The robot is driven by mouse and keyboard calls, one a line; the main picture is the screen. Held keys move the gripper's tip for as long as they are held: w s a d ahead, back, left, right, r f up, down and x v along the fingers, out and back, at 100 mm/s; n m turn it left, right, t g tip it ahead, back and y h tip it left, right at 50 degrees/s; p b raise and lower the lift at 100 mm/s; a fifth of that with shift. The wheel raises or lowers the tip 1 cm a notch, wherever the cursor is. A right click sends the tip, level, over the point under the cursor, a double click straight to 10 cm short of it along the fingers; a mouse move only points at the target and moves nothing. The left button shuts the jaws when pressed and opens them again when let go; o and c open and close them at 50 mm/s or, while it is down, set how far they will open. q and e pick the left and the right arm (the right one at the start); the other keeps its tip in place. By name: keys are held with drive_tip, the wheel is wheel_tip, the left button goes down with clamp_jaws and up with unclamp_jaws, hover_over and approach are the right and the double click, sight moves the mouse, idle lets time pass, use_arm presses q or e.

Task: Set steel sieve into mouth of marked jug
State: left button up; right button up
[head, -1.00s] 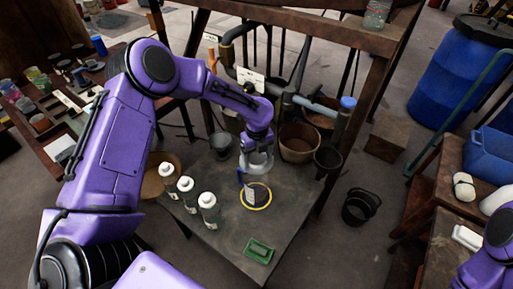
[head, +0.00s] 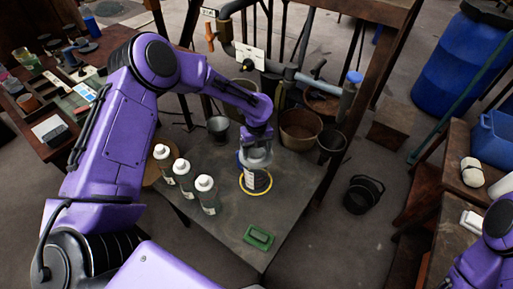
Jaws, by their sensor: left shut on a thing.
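The jug (head: 249,180) stands on the small table inside a yellow ring (head: 265,190). It has a pale label and a bit of blue at its upper left. My left gripper (head: 257,163) points down directly over the jug and covers its mouth. It is shut on a small grey thing, apparently the steel sieve, which blends with the grey fingers. I cannot tell whether the sieve touches the jug's rim or is inside it. My right gripper is out of view; only part of that arm shows at the right edge.
Three white-capped bottles (head: 184,178) stand left of the jug. A green tray-like item (head: 259,237) lies near the front of the table (head: 230,232). Buckets (head: 301,128) and pipes are behind. A black bucket (head: 362,195) stands on the floor at right.

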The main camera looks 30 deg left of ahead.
use_arm(q)
drive_tip(key=shift+r+p, duration=0.1)
drive_tip(key=shift+p, duration=0.3)
idle(0.8)
idle(0.6)
drive_tip(key=shift+f, duration=0.7)
drive_tip(key=shift+f+b, duration=0.25)
drive_tip(key=shift+b, duration=0.05)
drive_tip(key=shift+f, duration=0.4)
